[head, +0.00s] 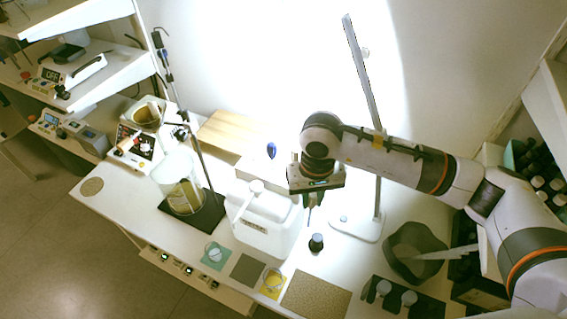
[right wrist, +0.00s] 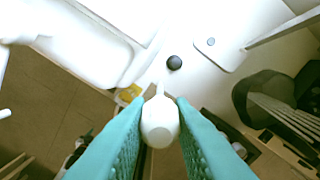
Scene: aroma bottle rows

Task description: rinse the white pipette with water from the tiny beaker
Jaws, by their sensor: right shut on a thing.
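My right gripper (head: 313,199) is above the table, just right of the white canister and above a small dark-capped bottle. In the right wrist view its teal fingers are shut on the white pipette (right wrist: 160,122), whose rounded bulb shows between them. The pipette's thin stem points away from the wrist camera, toward the table. Two small clear vessels stand at the table's front edge: one (head: 213,252) on a green mat and one (head: 271,278) on a yellow mat. I cannot tell which is the tiny beaker, or whether they hold water. My left gripper is not in view.
A white canister (head: 262,225) stands left of my right gripper. The dark-capped bottle (head: 316,243) stands below it. A tall stand (head: 377,200) and a grey bowl-like vessel (head: 414,247) are to the right. A large beaker (head: 183,190) is at left. A brown mat (head: 315,297) is bare.

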